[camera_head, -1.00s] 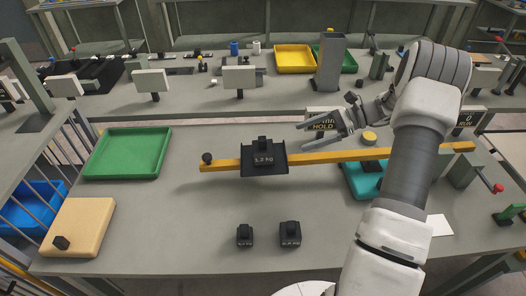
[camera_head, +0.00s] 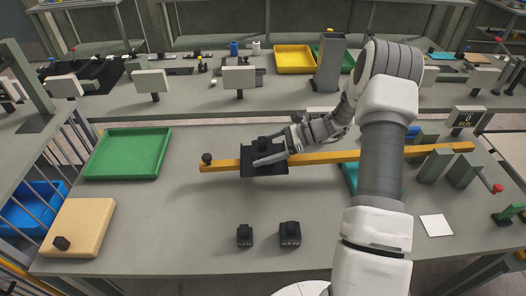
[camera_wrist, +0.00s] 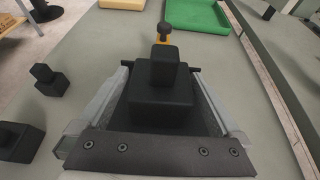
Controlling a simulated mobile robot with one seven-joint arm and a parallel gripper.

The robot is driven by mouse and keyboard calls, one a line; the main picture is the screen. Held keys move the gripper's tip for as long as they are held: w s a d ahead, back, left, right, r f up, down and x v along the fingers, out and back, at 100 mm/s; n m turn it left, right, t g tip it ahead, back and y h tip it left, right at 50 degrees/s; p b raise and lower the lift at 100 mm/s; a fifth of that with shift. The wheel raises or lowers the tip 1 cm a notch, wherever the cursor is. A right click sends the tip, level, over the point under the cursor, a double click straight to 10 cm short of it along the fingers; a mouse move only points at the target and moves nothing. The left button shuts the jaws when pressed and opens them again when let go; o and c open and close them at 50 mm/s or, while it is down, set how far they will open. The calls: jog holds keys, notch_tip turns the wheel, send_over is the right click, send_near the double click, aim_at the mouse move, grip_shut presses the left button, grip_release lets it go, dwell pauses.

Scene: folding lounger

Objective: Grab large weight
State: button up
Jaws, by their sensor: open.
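The large black weight (camera_head: 264,146), with a square knob on top, sits upright on a dark tray (camera_head: 264,170) on the yellow beam (camera_head: 330,157). It also shows in the wrist view (camera_wrist: 165,95), centred ahead of the palm. My gripper (camera_head: 268,152) is open, with one finger on each side of the weight. In the wrist view the fingers (camera_wrist: 160,108) flank the weight's body; whether they touch it I cannot tell. Two smaller black weights stand on the table in front, one at left (camera_head: 245,235) and one at right (camera_head: 290,234).
A green tray (camera_head: 128,152) lies at the left. A tan board (camera_head: 78,226) with a small black weight (camera_head: 61,243) is at the front left. A white card (camera_head: 436,225) lies at the right. The table's front middle is mostly clear.

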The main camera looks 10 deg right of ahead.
jog(key=x, duration=0.2)
jog(key=shift+w+a+f, duration=0.1)
jog(key=shift+a+f, duration=0.1)
jog(key=shift+a, duration=0.1)
jog(key=shift+c, duration=0.3)
grip_shut()
jog(key=shift+r, duration=0.2)
